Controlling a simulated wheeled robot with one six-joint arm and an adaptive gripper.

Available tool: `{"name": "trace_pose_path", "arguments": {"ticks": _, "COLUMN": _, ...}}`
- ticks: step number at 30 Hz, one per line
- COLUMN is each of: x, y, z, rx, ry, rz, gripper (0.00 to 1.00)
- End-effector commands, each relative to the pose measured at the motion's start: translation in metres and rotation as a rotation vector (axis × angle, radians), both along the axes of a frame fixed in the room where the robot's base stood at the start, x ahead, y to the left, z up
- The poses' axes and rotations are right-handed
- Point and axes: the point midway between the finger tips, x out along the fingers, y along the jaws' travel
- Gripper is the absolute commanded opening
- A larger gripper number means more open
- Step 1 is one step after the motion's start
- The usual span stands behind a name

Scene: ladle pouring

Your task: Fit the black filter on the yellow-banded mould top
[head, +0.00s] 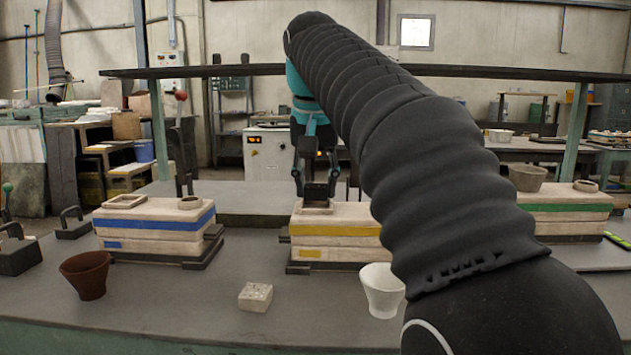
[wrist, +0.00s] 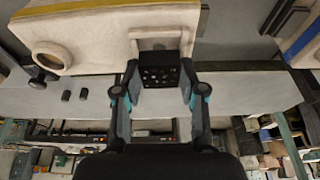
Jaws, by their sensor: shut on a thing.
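The yellow-banded mould (head: 340,228) stands in the middle of the bench, partly hidden behind my arm. Its pale top has a square recess at the left end, and the wrist view shows this recess (wrist: 158,42) and a round opening at the mould's other end. My gripper (head: 318,192) is over the recess end, pointing down. It is shut on the black filter (wrist: 158,75), a dark block with several small holes, held between both fingertips. In the wrist view the filter overlaps the recess's lower edge. I cannot tell whether it touches the mould.
A blue-banded mould (head: 155,228) stands left and a green-banded mould (head: 560,213) right. A brown cup (head: 86,276), a pale perforated block (head: 255,297) and a white cup (head: 382,291) stand along the front of the bench. Bench between these is clear.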

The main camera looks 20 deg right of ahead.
Motion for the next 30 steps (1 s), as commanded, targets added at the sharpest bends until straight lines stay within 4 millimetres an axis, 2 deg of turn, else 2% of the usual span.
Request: {"name": "trace_pose_path", "arguments": {"ticks": 30, "x": -0.0025, "y": 0.0005, "z": -0.0058, "rx": 0.0, "ry": 0.0, "rz": 0.0, "gripper": 0.21}}
